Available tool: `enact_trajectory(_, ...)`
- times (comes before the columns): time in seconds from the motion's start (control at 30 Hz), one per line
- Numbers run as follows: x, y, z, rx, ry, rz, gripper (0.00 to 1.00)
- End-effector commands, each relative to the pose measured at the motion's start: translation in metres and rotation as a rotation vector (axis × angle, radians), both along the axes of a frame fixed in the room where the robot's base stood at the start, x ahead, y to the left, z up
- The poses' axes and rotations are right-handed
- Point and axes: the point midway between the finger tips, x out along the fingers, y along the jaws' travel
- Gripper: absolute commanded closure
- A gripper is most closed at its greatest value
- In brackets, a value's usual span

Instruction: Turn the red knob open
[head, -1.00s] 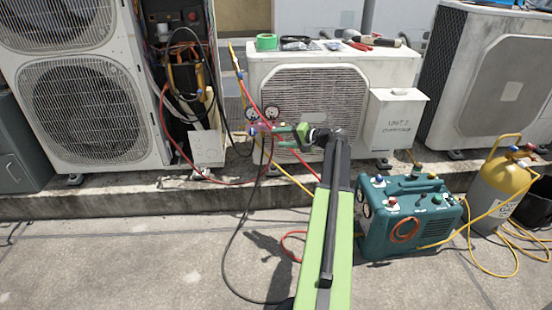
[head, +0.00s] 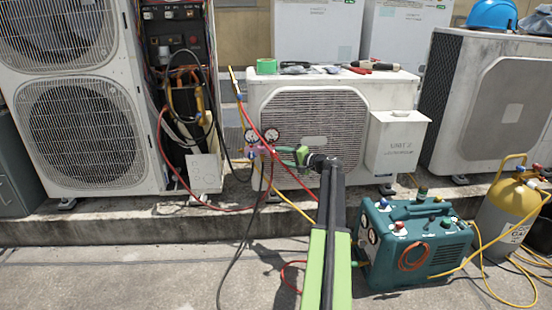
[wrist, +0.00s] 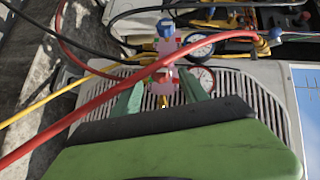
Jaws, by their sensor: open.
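The gauge manifold (head: 262,149) hangs in front of the middle condenser, with two round gauges on top. My gripper (head: 284,154) is at its right end, jaws pointing left toward it. In the wrist view the gripper (wrist: 163,98) is open, its green fingers either side of the manifold's pink-red lower part (wrist: 166,78). A blue knob (wrist: 166,28) shows at the manifold's far end. A red hose (wrist: 95,108) crosses in front and hides part of the manifold, so I cannot make out the red knob clearly. Whether the fingers touch anything cannot be told.
Red, yellow and black hoses hang around the manifold. The middle condenser (head: 310,100) is close behind it; tools lie on its top. The teal machine (head: 415,245) and yellow cylinder (head: 512,205) stand at the right. An open electrical panel (head: 180,75) is left.

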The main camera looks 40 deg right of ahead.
Motion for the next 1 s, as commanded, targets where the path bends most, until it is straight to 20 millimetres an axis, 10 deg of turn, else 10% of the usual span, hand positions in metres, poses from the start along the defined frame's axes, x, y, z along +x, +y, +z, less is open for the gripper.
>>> enact_trajectory(0.2,0.04,0.002,-0.009,-0.001,0.0,0.001,0.48)
enact_trajectory(0.6,0.051,0.004,-0.009,-0.001,0.0,0.0,0.48)
enact_trajectory(1.0,0.05,0.004,-0.01,-0.001,0.0,0.0,0.99)
